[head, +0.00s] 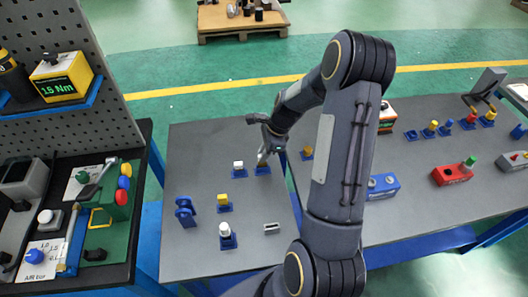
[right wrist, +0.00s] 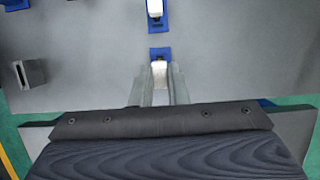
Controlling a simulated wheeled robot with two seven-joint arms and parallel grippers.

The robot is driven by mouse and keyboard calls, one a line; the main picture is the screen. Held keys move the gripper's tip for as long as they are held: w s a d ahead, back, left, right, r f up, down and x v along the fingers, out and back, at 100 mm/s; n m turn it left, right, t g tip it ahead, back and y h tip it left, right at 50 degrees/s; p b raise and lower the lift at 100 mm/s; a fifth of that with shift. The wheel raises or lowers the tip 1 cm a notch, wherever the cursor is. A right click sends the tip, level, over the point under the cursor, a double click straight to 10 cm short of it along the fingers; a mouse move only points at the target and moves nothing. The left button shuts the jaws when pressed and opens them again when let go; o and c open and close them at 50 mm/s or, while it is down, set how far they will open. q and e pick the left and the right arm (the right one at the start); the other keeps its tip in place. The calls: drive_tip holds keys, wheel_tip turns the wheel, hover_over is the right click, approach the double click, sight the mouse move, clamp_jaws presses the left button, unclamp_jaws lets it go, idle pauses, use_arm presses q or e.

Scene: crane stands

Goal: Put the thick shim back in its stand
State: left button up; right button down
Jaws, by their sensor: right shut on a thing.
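My right gripper (head: 263,158) is over the far part of the left grey table, just above a small blue stand (head: 262,171). In the right wrist view, its two fingers (right wrist: 158,85) are closed on the sides of a pale, whitish block (right wrist: 159,74), which I take for the thick shim. The blue stand (right wrist: 160,53) shows right at the far end of the block. I cannot tell whether the block is seated in the stand or just above or beside it. In the head view the fingers and arm hide the block. My left gripper is not in view.
Close by on the table are a white-topped blue stand (head: 238,167), a yellow block in a stand (head: 224,202), a white one (head: 226,235), a blue bracket (head: 185,209) and a slotted grey block (head: 271,228). My right arm crosses above the gap between the tables.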

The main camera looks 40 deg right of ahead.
drive_tip(key=shift+f+b, duration=0.7)
drive_tip(key=shift+f, duration=0.45)
drive_tip(key=c, duration=1.3)
unclamp_jaws()
drive_tip(key=shift+c, duration=0.2)
drive_tip(key=p+v, duration=0.3)
drive_tip(key=v, duration=0.2)
drive_tip(key=shift+p, duration=0.3)
drive_tip(key=shift+r, duration=0.1)
